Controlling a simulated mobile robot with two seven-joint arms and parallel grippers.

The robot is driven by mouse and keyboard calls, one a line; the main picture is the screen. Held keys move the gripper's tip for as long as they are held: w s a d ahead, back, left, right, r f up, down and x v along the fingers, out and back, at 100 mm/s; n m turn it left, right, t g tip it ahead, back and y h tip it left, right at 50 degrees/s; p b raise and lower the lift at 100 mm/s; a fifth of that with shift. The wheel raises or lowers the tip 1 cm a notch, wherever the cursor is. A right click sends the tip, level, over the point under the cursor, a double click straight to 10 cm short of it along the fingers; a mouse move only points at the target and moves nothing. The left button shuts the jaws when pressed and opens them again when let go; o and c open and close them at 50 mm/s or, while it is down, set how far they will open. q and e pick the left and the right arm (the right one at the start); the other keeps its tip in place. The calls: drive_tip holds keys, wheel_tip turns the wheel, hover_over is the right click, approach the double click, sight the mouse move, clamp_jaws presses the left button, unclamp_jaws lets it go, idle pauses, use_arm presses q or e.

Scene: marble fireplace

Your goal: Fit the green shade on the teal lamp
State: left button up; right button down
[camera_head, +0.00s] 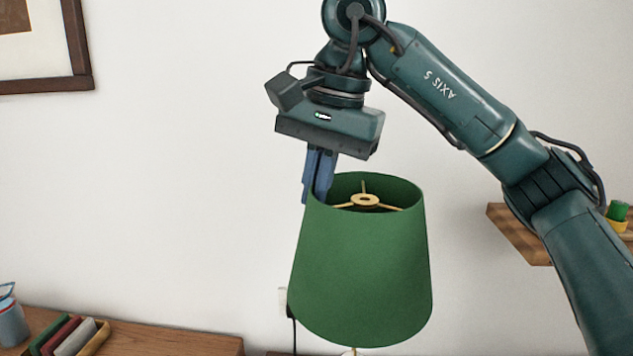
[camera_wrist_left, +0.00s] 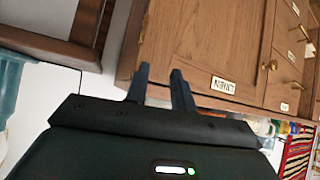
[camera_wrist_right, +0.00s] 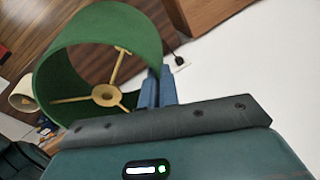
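The green shade (camera_head: 362,265) hangs upright in the middle of the head view, with its brass spider ring (camera_head: 365,200) showing in the open top. My right gripper (camera_head: 315,190) points down at the shade's upper left rim, one finger on each side of the wall. In the right wrist view its fingers (camera_wrist_right: 158,82) are close together on the shade's rim (camera_wrist_right: 142,35). The teal lamp is not visible; only a small pale tip (camera_head: 352,352) shows under the shade. My left gripper (camera_wrist_left: 158,72) is open and empty, away from the shade.
A wooden surface (camera_head: 170,343) at lower left bears a rack of books (camera_head: 72,338) and a blue-grey cup (camera_head: 12,322). A wall shelf (camera_head: 520,235) with a small potted plant (camera_head: 618,212) is at right. A wooden cabinet (camera_wrist_left: 200,45) faces my left gripper.

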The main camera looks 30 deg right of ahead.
use_arm(q)
drive_tip(key=b, duration=0.1)
drive_tip(key=d+b, duration=0.1)
drive_tip(key=b, duration=0.1)
drive_tip(key=shift+w+d+f+t+h, duration=0.15)
drive_tip(key=shift+w+f+t+h, duration=0.05)
drive_tip(key=shift+w+t+h, duration=0.1)
use_arm(e)
drive_tip(key=x, duration=0.5)
drive_tip(key=shift+s+d+f, duration=0.1)
drive_tip(key=shift+s+d, duration=0.25)
drive_tip(key=shift+s, duration=0.05)
use_arm(q)
drive_tip(key=shift+w, duration=0.2)
drive_tip(key=shift+r, duration=0.2)
idle(0.5)
drive_tip(key=shift+f, duration=0.1)
idle(0.3)
drive_tip(key=shift+s+f+b, duration=0.15)
drive_tip(key=shift+f+b, duration=0.2)
drive_tip(key=shift+f, duration=0.1)
use_arm(e)
drive_tip(key=shift+f, duration=0.45)
use_arm(q)
drive_tip(key=shift+r, duration=0.15)
use_arm(e)
drive_tip(key=shift+f, duration=0.3)
